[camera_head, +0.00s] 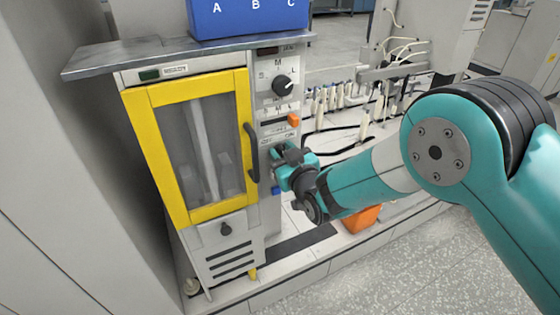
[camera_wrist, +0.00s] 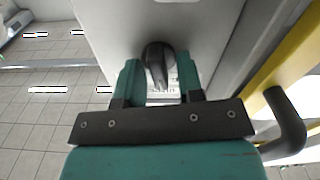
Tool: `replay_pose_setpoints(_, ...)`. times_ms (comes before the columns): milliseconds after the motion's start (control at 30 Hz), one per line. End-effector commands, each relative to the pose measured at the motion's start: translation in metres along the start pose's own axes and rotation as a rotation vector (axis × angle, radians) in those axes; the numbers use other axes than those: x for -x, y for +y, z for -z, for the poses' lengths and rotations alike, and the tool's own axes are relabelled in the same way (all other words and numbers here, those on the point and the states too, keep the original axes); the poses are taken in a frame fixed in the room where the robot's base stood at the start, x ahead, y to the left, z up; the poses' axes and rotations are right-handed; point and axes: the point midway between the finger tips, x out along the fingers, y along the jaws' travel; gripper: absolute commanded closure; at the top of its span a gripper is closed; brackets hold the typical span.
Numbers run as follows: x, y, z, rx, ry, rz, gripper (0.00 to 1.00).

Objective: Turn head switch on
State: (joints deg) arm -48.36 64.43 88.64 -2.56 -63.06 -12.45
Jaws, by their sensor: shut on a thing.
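The head switch is a black rotary knob (camera_wrist: 157,62) on a pale panel, in the upper middle of the wrist view. My gripper (camera_wrist: 160,78) has one teal finger on each side of the knob and is shut on it. In the head view my gripper (camera_head: 281,155) is against the narrow control strip right of the yellow door, just below the OFF and ON lettering. It hides the knob there. Which way the switch is set I cannot tell.
The yellow-framed door (camera_head: 133,112) has a black handle (camera_head: 251,152) close to my gripper's left. Above are a dial knob (camera_head: 282,85) and an orange button (camera_head: 294,120). A blue box (camera_head: 248,18) stands on top. An orange bin (camera_head: 361,219) lies below my arm.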

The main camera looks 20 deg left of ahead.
Motion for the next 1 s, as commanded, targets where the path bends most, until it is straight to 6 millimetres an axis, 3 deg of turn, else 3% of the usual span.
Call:
replay_pose_setpoints(600,-0.0004,0.0045,-0.0033,-0.573,0.004,-0.001,0.89)
replay_pose_setpoints(1000,-0.0004,0.0067,-0.0022,-0.820,0.004,-0.002,0.89)
